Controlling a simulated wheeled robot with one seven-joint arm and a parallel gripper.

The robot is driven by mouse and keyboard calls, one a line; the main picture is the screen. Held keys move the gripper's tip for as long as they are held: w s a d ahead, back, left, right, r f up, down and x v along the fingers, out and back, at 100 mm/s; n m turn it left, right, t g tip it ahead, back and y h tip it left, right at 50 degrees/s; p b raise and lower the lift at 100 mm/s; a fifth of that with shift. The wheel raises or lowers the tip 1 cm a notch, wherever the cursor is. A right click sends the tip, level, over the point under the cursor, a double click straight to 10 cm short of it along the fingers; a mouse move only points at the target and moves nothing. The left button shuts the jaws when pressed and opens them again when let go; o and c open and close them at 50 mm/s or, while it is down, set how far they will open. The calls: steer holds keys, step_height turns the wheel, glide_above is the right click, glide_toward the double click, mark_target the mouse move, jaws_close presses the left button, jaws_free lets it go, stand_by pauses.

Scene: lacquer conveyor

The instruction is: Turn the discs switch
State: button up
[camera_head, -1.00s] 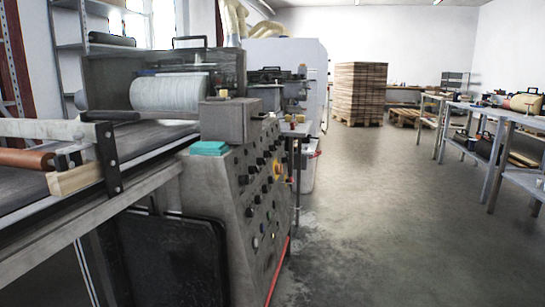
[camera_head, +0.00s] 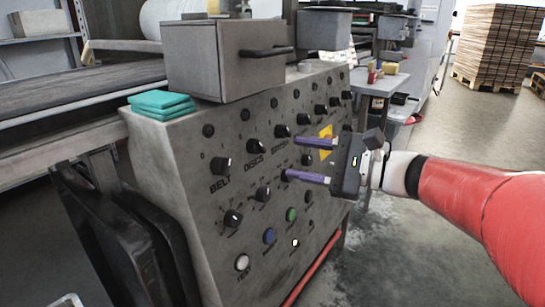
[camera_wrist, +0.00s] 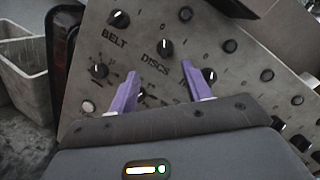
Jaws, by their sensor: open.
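The discs switch is a black knob (camera_head: 253,146) above the label DISCS on the slanted grey control panel (camera_head: 190,200). In the wrist view the discs knob (camera_wrist: 165,47) shows a white mark, with DISCS printed below it. My gripper (camera_head: 294,160) is open and empty, its two purple fingers pointing at the panel. In the head view it is to the right of the discs knob. In the wrist view the knob is just beyond the gap between the fingertips (camera_wrist: 158,70), with no visible grip on it.
The belt knob (camera_head: 222,166) is beside the discs knob, and several other knobs and coloured buttons surround it. A grey box with a handle (camera_head: 220,60) and teal cloths (camera_head: 162,103) sit on top of the panel. A grey bin (camera_wrist: 25,70) is at left.

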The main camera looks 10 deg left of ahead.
mark_target(264, 147)
steer(key=a, duration=0.2)
steer(key=w+a, duration=0.1)
steer(key=a, duration=0.4)
steer(key=shift+w+a+r, duration=0.2)
steer(key=shift+w+a, duration=0.15)
steer(key=shift+w, duration=0.05)
steer(key=c, duration=1)
